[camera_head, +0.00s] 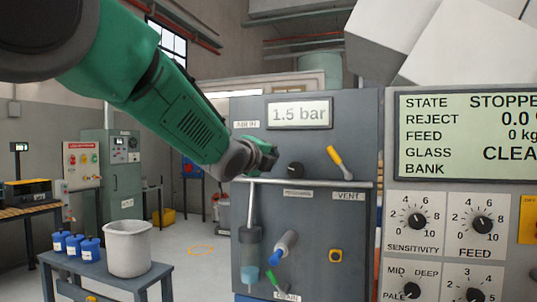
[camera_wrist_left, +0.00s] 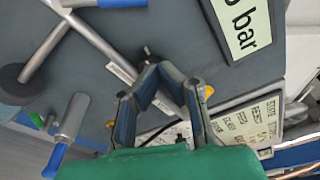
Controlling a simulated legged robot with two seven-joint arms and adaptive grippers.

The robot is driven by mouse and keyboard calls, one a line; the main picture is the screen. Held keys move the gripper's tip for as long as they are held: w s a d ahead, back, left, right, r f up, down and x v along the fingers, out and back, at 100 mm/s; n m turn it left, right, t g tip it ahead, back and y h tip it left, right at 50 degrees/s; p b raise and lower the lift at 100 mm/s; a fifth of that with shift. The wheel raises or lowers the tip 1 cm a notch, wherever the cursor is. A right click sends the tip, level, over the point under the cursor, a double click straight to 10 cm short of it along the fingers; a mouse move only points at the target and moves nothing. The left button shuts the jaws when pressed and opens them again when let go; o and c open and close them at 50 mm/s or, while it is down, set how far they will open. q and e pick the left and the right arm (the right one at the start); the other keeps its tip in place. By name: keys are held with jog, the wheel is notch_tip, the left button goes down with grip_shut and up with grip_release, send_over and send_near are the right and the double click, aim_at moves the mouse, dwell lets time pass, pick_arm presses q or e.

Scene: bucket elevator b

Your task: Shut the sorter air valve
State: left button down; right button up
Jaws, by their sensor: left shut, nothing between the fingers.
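The grey air panel (camera_head: 310,140) stands ahead, with a display (camera_head: 299,114) reading 1.5 bar. An AIR IN label (camera_head: 246,125) is at its upper left, just above my left gripper (camera_head: 264,158). My left gripper, also in the left wrist view (camera_wrist_left: 153,68), is shut and empty in front of the panel; I cannot tell whether it touches anything. A blue handle (camera_wrist_left: 110,3) shows at the top of the wrist view, by the pipe; in the head view none shows beside the AIR IN label. My right gripper is not in view.
The panel also bears a black knob (camera_head: 295,171), a tilted yellow lever (camera_head: 340,162) above the VENT label (camera_head: 348,195), and a blue-tipped grey lever (camera_head: 285,243) beside the filter bowl (camera_head: 249,250). A control board (camera_head: 470,215) is at right. A bucket (camera_head: 128,250) stands on a bench.

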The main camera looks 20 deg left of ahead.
pick_arm(q)
jog(key=w, duration=0.2)
jog(key=w+p, duration=0.1)
jog(key=w, duration=0.2)
jog(key=w+d+p, duration=0.1)
jog(key=w, duration=0.1)
jog(key=shift+w+f, duration=0.25)
jog(key=a, duration=0.1)
jog(key=a+r, duration=0.1)
jog(key=a+p, duration=0.1)
jog(key=shift+s+r, duration=0.2)
jog(key=shift+s, duration=0.1)
jog(key=shift+a, duration=0.45)
jog(key=shift+s+r, duration=0.15)
jog(key=shift+r, duration=0.15)
